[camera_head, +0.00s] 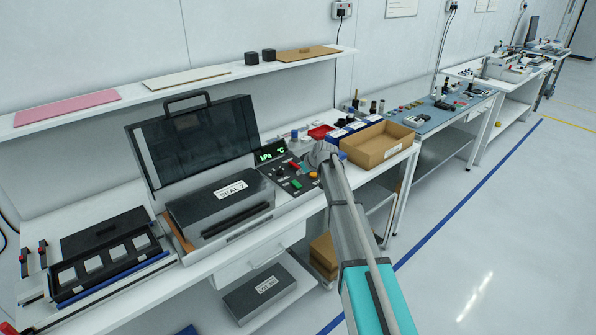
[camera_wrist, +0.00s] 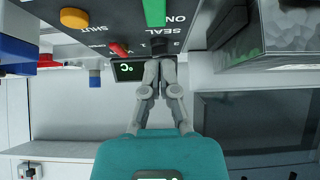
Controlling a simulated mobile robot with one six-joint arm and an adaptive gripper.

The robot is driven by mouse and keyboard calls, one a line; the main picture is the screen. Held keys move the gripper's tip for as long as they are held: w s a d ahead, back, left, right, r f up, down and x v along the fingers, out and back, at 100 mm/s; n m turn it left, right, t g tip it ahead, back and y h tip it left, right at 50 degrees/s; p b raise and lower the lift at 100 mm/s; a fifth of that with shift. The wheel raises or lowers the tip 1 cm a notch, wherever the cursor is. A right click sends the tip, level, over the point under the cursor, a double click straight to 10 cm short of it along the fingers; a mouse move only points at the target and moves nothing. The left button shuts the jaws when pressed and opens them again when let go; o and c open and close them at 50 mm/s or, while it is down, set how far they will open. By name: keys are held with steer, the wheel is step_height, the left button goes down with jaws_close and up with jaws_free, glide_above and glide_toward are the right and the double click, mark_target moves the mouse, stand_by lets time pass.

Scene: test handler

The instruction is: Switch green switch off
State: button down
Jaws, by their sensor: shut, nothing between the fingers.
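The green switch (camera_wrist: 154,12) is a bright green bar on the dark control panel (camera_wrist: 200,12), beside the printed words SEAL and ON, at the top of the upside-down wrist view. It also shows in the head view (camera_head: 295,183). I cannot tell its on or off position. My gripper (camera_wrist: 160,66) is shut and empty, its fingertips close to a small black knob (camera_wrist: 159,45) and apart from the green switch in the picture. In the head view my gripper (camera_head: 322,155) is at the panel's right edge, its fingertips partly hidden by my arm.
An orange button (camera_wrist: 74,18) marked SHUT and a red switch (camera_wrist: 118,48) share the panel. A lit green display (camera_head: 270,153) stands behind it. A shelf (camera_head: 215,78) hangs above.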

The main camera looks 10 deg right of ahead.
steer(key=s+d+r+p, duration=0.3)
steer(key=s+r+p, duration=0.1)
steer(key=s, duration=0.1)
steer(key=shift+s+d+r, duration=0.25)
steer(key=shift+d+r, duration=0.05)
steer(key=shift+d, duration=0.05)
steer(key=shift+s, duration=0.1)
steer(key=s+f+m+g+h, duration=0.2)
steer(key=s+m+g, duration=0.1)
steer(key=s, duration=1.5)
steer(key=s+d+f+m+g+h, duration=0.1)
steer(key=s+f+m+g+h, duration=0.1)
steer(key=s, duration=1.7)
steer(key=shift+s+f+m+g+h, duration=0.15)
steer(key=shift+f+m+g+h, duration=0.15)
steer(key=shift+m+g, duration=0.6)
